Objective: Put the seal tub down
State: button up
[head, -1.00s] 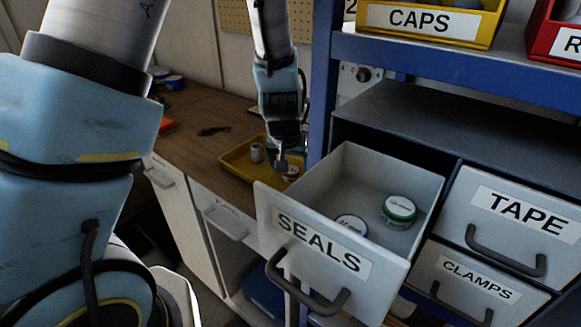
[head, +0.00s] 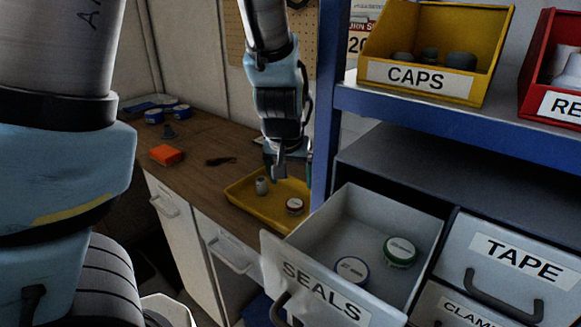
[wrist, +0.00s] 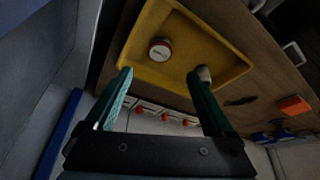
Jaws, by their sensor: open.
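A small grey cylinder (head: 262,186) stands in the same tray and appears near the right fingertip in the wrist view (wrist: 204,74). Whether that finger touches it I cannot tell.
The SEALS drawer (head: 320,290) is pulled open and holds a blue-rimmed tub (head: 351,270) and a green-rimmed tub (head: 400,251). A blue shelf post (head: 326,100) stands right of my gripper. An orange block (head: 166,154) lies on the bench.

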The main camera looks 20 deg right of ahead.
jog(key=shift+v, duration=0.85)
jog(key=a+r+n+g+y, duration=0.1)
jog(key=a+n, duration=0.4)
jog(key=a, duration=2.3)
jog(key=shift+w+n+g+y, duration=0.3)
jog(key=shift+w+g+y, duration=0.15)
jog(key=shift+g+y, duration=0.2)
jog(key=shift+r, duration=0.1)
jog(key=shift+f+b, duration=0.4)
jog(key=shift+f, duration=0.2)
